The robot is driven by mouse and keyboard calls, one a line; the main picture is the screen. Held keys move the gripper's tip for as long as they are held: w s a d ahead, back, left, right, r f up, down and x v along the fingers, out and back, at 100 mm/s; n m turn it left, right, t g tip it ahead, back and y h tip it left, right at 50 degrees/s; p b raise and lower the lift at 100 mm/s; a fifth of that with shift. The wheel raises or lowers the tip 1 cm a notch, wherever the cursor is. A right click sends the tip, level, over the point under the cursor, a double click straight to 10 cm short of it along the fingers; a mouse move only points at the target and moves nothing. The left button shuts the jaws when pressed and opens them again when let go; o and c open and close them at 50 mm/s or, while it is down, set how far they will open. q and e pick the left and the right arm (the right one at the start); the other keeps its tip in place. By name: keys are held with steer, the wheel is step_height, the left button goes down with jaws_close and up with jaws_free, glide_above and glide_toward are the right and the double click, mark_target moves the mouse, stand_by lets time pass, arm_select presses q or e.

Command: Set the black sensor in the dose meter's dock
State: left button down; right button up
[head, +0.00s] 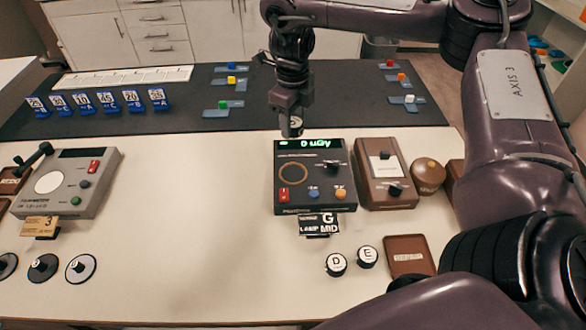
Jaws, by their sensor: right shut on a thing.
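The dose meter (315,190) is a dark box in the middle of the white table, with a lit green display reading "0 uGy". An orange-brown ring (293,173) marks a round spot on its top face, which looks like the dock; nothing sits in it. My right gripper (291,120) points down at the meter's back edge, shut on a small dark round piece with a pale label, which looks like the black sensor (291,130). The fingers hide much of it. It appears above the meter, apart from the ring. My left gripper is not in view.
Two black round pieces marked D (336,264) and E (367,256) stand in front. A brown box (386,182) stands close right of the meter, with a round brown knob-like piece (428,174) beyond. A grey device (68,184) stands left. The table between is clear.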

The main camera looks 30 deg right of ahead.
mark_target(293, 121)
step_height(293, 121, down, 12)
steer(key=b, duration=0.3)
steer(key=shift+w+f+b, duration=0.1)
steer(key=shift+f+b, duration=0.25)
steer(key=shift+f, duration=1.25)
steer(key=shift+f, duration=0.15)
steer(key=o, duration=1)
step_height(293, 121, up, 12)
steer(key=p, duration=0.3)
steer(key=shift+r, duration=0.2)
